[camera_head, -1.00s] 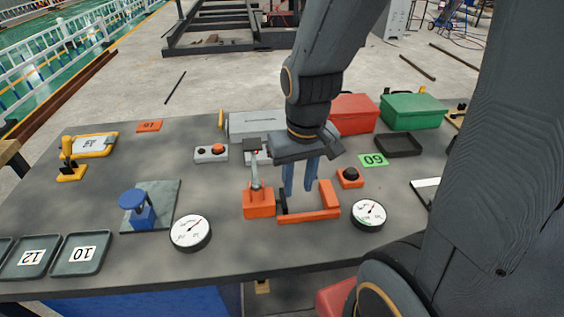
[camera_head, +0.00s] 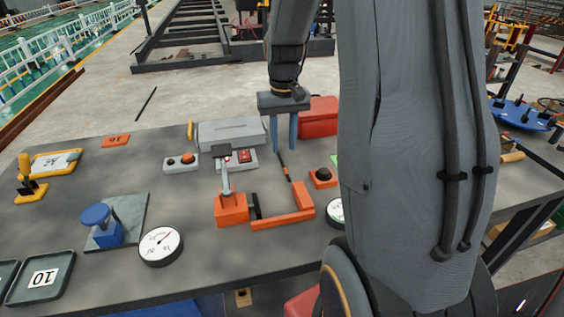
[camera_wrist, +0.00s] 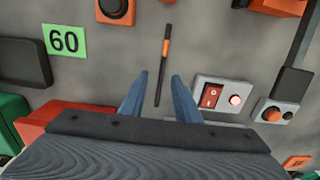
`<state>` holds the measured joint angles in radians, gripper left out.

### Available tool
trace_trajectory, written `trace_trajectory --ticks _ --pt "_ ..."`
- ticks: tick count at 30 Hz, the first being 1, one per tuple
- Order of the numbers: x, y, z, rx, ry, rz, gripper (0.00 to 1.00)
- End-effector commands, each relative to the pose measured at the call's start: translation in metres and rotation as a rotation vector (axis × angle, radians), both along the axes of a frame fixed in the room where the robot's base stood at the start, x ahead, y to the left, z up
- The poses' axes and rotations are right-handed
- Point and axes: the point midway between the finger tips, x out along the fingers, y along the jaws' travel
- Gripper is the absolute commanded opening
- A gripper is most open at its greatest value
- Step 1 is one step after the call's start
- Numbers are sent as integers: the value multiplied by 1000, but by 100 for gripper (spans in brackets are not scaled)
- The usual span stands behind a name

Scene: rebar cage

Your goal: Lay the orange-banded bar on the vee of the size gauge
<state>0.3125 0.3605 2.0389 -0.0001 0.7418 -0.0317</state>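The dark orange-banded bar (camera_head: 285,171) lies on the bench behind the orange bracket-shaped frame (camera_head: 283,221). It also shows in the wrist view (camera_wrist: 165,47). My gripper (camera_head: 284,150) points down over the bar's far end. In the wrist view its blue fingers (camera_wrist: 160,75) stand apart with that end of the bar between them in the picture, clear of both. The bracket frame has a black upright piece at its left and stands next to an orange block with a lever (camera_head: 231,207). I cannot tell for sure which fixture is the size gauge, and no vee is clear.
A red-switch box (camera_wrist: 214,97) sits close right of the fingers in the wrist view. An orange button box (camera_head: 323,178) stands right of the bar. A grey case (camera_head: 232,132) and a red box (camera_head: 318,116) stand behind. A dial (camera_head: 161,246) sits at front left.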

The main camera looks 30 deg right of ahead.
Motion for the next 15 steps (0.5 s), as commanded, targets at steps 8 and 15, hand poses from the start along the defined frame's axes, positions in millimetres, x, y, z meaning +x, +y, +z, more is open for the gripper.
trace_trajectory --ticks 8,15 --pt "2 4 -36 1 3 1 29" --pt "2 4 -45 0 0 1 29"
